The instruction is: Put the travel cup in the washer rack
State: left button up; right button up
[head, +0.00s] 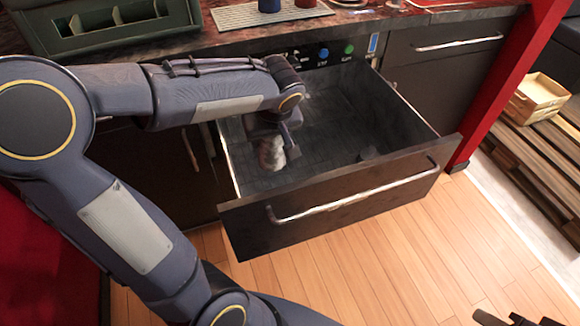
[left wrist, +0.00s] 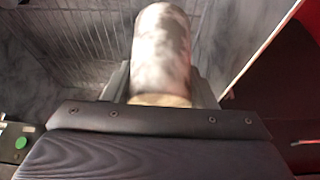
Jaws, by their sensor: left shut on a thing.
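The travel cup (head: 271,154) is pale with mottled grey-brown patches. My left gripper (head: 277,138) is shut on it inside the open drawer of the washer, near the drawer's left side. In the left wrist view the cup (left wrist: 162,50) stands out between the two fingers. The washer rack (head: 350,120) is the dark grey, ribbed interior of the pulled-out drawer. I cannot tell whether the cup touches its floor. Part of my right gripper (head: 515,319) shows at the bottom right edge; its fingers are cut off.
The drawer front (head: 340,195) has a long metal handle. A red post (head: 510,75) stands at right. The wooden floor in front is clear.

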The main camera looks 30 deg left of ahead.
pick_arm(q)
jog(key=shift+a+f, duration=0.1)
jog(key=shift+f, duration=0.15)
jog(key=shift+w+f, duration=0.15)
jog(key=shift+w, duration=0.1)
jog(key=shift+w+a+f+b, duration=0.4)
jog(key=shift+w+f+b, duration=0.15)
jog(key=shift+w+f, duration=1.6)
jog(key=shift+w+a+f+b, duration=0.4)
jog(key=shift+w+f+b, duration=0.1)
jog(key=shift+w+f, duration=1.6)
jog(key=shift+w+a+f+b, duration=0.4)
jog(key=shift+w+f+b, duration=0.15)
jog(key=shift+w+f, duration=1.6)
jog(key=shift+r, duration=0.15)
